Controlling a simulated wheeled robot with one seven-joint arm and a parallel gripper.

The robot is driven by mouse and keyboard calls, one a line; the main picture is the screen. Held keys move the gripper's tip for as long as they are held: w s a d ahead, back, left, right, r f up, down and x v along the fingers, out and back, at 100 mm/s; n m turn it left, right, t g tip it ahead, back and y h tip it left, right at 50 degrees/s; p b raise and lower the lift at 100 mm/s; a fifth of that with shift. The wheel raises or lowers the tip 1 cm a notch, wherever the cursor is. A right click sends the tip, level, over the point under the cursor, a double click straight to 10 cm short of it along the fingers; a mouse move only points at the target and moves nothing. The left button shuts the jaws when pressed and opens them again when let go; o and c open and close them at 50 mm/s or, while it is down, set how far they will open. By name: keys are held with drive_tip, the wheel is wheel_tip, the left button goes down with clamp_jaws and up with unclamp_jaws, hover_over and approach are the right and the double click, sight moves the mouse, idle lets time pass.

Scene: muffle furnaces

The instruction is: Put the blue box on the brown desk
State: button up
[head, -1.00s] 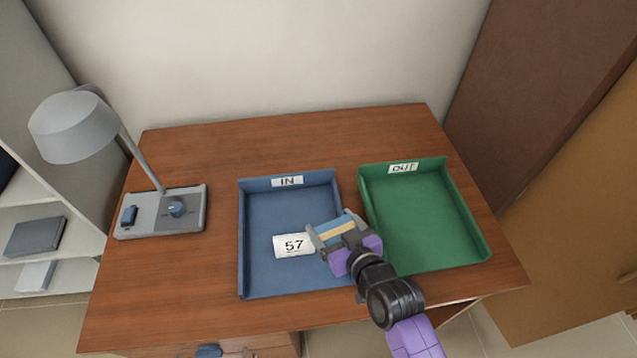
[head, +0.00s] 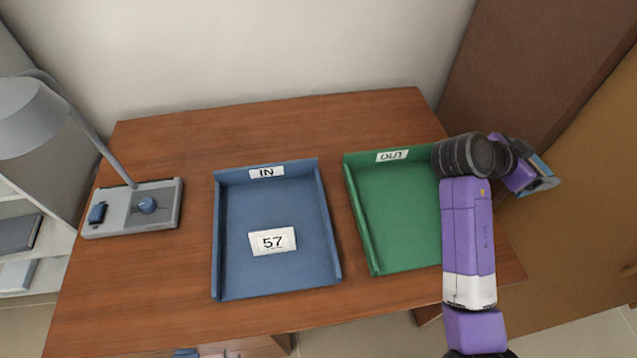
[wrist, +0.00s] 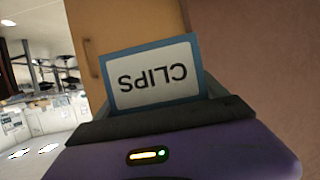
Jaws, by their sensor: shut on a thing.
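The brown desk (head: 245,125) fills the middle of the head view, with two trays on its top. My gripper (head: 541,180) is at the right, out past the desk's right edge, in front of the brown panels. It is shut on the blue box (head: 545,167), of which only a small part shows there. In the wrist view the blue box (wrist: 112,94) stands up out of my gripper's dark jaws (wrist: 165,120). Its white label reads CLIPS upside down. The box's lower part is hidden by the jaws.
A grey lamp (head: 133,208) stands at the left. The desk's back strip is bare.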

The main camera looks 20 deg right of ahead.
drive_tip(key=shift+m+g+y, duration=0.3)
drive_tip(key=shift+m+g, duration=0.5)
drive_tip(key=f, duration=0.6)
drive_tip(key=s+f, duration=0.1)
drive_tip(key=f, duration=0.5)
drive_tip(key=s+f, duration=0.1)
drive_tip(key=f, duration=0.5)
drive_tip(key=shift+d+f+p, duration=0.2)
drive_tip(key=shift+d+p, duration=0.15)
drive_tip(key=shift+p, duration=0.05)
drive_tip(key=o, duration=1.4)
drive_tip(key=shift+f, duration=0.1)
drive_tip(key=shift+o, duration=0.2)
drive_tip(key=b+v, duration=0.1)
drive_tip(key=v, duration=1.1)
drive_tip(key=shift+w+b, duration=0.1)
drive_tip(key=shift+b, duration=0.2)
